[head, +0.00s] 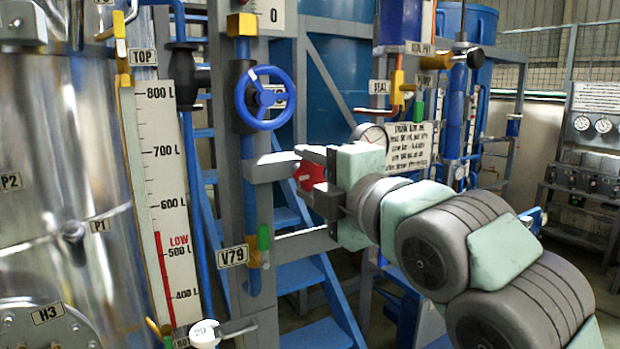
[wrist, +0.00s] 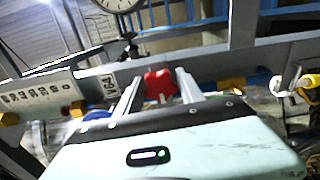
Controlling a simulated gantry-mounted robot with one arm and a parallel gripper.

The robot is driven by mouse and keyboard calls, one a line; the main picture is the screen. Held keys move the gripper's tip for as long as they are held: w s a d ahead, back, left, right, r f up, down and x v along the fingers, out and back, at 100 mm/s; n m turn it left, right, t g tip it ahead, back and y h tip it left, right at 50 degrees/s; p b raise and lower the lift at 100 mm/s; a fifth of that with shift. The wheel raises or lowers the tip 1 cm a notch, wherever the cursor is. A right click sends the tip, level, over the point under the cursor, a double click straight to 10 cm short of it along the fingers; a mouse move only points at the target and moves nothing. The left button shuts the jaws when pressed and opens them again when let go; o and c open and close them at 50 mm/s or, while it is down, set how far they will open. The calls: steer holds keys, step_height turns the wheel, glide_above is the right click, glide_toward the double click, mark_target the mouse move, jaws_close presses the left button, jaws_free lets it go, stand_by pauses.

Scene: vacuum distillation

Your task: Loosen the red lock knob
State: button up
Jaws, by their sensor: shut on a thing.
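The red lock knob (head: 308,177) sits on the grey upright frame, below and right of the blue handwheel (head: 264,98). In the wrist view the knob (wrist: 160,84) is a red lobed shape between the fingertips. My gripper (head: 312,175) reaches in from the right, and its two fingers are closed on the knob's sides. In the wrist view my gripper (wrist: 160,88) has a finger on each side of the knob. The fingers hide part of the knob in the head view, and its shaft is not visible.
A level scale (head: 162,180) and a steel tank (head: 60,150) stand at the left. A V79 tag (head: 233,256) hangs on the pipe below the knob. A round gauge (head: 370,136) is just behind my gripper. Blue stairs (head: 308,275) are behind the frame.

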steer(key=n, duration=0.6)
steer(key=shift+n, duration=0.3)
steer(key=n, duration=0.5)
steer(key=shift+n, duration=0.3)
steer(key=o, duration=1.4)
steer(key=shift+c, duration=0.2)
steer(key=p+v, duration=0.1)
steer(key=v, duration=1)
steer(key=shift+p, duration=0.3)
